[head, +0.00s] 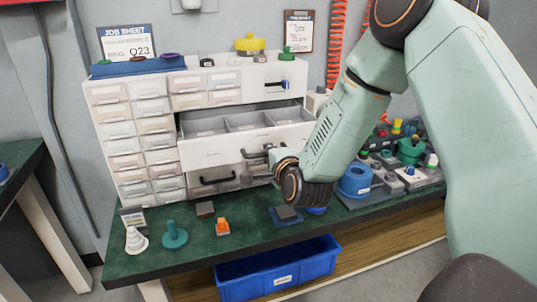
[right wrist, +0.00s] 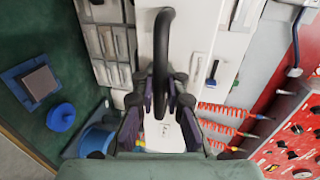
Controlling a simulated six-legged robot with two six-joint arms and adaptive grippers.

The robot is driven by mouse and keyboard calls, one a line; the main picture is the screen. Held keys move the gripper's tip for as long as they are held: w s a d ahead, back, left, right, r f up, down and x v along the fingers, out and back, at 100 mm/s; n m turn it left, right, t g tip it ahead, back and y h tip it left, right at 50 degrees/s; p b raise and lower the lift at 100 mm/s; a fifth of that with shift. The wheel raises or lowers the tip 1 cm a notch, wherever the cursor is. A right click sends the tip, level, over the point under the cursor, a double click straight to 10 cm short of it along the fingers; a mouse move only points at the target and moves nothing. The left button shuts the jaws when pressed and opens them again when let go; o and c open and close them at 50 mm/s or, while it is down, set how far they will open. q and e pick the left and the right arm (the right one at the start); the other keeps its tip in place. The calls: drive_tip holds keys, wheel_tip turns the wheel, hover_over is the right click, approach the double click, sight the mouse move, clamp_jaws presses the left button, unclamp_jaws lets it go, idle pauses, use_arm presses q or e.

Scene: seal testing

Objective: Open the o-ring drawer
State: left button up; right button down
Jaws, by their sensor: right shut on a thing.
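A wide white drawer (head: 225,153) in the cabinet stands pulled out, with its divided grey compartments showing from above. The small label on its front is too small to read. Its black handle (head: 252,154) is at my right gripper (head: 262,168). In the right wrist view the curved black handle (right wrist: 163,50) runs between the two dark fingers of my right gripper (right wrist: 167,88), which is shut on it. The gripper covers part of the drawer front in the head view. My left gripper is out of view.
A lower drawer with a black handle (head: 217,180) is closed. The green bench (head: 150,255) carries small pieces, a white cone (head: 135,240) and a blue ring-shaped part (head: 356,180). A blue bin (head: 277,272) stands below the bench's front edge.

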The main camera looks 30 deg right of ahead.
drive_tip(key=shift+w+d+r, duration=0.1)
drive_tip(key=shift+w, duration=0.05)
drive_tip(key=c, duration=1.7)
unclamp_jaws()
drive_tip(key=shift+s, duration=0.2)
drive_tip(key=v, duration=0.7)
drive_tip(key=shift+s, duration=0.1)
